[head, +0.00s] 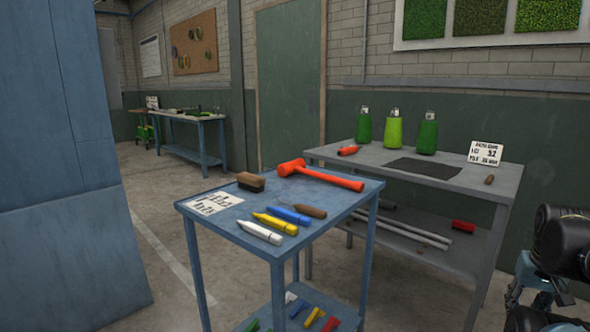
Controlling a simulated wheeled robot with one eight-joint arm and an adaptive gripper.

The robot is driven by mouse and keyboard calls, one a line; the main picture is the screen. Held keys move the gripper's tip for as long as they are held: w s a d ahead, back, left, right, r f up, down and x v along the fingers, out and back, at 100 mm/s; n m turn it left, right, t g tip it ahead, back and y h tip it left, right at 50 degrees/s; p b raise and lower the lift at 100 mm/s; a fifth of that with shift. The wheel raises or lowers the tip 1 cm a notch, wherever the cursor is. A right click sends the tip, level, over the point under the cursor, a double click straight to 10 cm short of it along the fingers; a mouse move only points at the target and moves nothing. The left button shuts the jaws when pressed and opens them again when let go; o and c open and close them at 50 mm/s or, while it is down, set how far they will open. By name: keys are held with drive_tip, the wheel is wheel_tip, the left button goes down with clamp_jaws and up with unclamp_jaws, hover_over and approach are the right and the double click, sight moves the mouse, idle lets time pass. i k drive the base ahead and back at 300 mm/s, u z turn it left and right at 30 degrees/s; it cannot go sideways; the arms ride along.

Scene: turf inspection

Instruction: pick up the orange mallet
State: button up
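The orange mallet (323,176) lies on the top of a blue cart (199,237), near its back edge. Its head is toward the left, and its handle runs toward the right corner. Nothing covers it. Black and teal parts of my arm show at the lower right edge, well apart from the mallet. Dark parts low in that corner may belong to my gripper, but no fingertips can be made out.
A brush (251,182), a brown-handled tool (309,210), blue, yellow and white markers, and a label sheet share the cart top. Tools lie on its lower shelf. A grey bench (330,152) with green bottles stands behind. A blue panel (60,180) fills the left.

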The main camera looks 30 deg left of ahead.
sight(299, 165)
drive_tip(key=u, duration=0.4)
drive_tip(key=i, duration=0.85)
drive_tip(key=u, duration=0.5)
